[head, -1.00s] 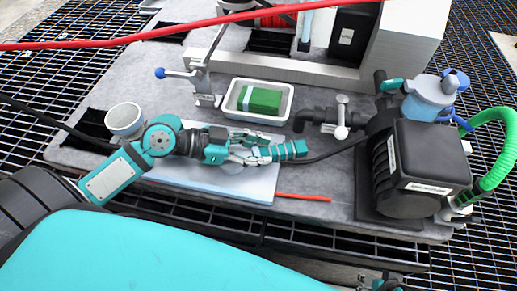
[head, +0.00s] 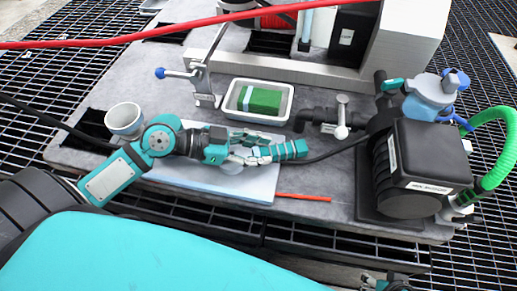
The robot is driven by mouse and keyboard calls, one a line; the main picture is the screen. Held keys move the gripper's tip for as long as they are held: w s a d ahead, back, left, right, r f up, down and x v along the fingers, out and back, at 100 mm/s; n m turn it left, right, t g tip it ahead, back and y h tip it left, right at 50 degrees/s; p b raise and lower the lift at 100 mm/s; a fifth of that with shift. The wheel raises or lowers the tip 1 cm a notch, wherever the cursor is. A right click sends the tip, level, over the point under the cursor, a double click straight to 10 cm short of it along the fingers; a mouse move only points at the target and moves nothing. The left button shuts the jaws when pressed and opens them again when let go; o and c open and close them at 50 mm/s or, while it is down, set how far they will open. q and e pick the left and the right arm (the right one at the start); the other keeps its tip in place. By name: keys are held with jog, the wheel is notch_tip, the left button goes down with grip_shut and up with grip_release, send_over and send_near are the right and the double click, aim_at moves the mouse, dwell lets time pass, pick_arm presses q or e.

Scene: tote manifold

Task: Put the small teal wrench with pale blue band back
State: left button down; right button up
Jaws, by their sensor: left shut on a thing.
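My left gripper (head: 262,149) is over the pale blue mat (head: 210,181) in the middle of the bench. It is shut on a small teal piece (head: 291,149), which looks like the teal wrench and sticks out to the right of the fingers. The fingers cover part of it, and I cannot make out its pale blue band. I cannot tell whether it touches the mat or the bench. My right gripper (head: 385,283) shows only in part at the bottom edge, and its fingers are not clear.
A white tray (head: 231,104) with a green block (head: 261,100) stands behind my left gripper. A grey-white cup (head: 124,118) is to the left. A black pump (head: 425,160) with a green hose (head: 492,118) stands at the right. A red hose (head: 150,34) crosses the back.

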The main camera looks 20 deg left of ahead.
aim_at(259, 152)
pick_arm(q)
jog(key=c, duration=0.9)
grip_release()
jog(key=shift+s+d+f, duration=0.1)
jog(key=shift+s+f, duration=0.05)
jog(key=shift+f, duration=0.3)
jog(key=shift+s+d+f, duration=0.1)
jog(key=shift+s+f, duration=0.05)
jog(key=shift+f, duration=0.25)
jog(key=shift+w+a+r, duration=0.1)
jog(key=shift+w+r, duration=0.05)
jog(key=shift+r, duration=0.35)
notch_tip(259, 152, up, 11)
jog(key=shift+w+a+f, duration=0.1)
jog(key=shift+w+f, duration=0.05)
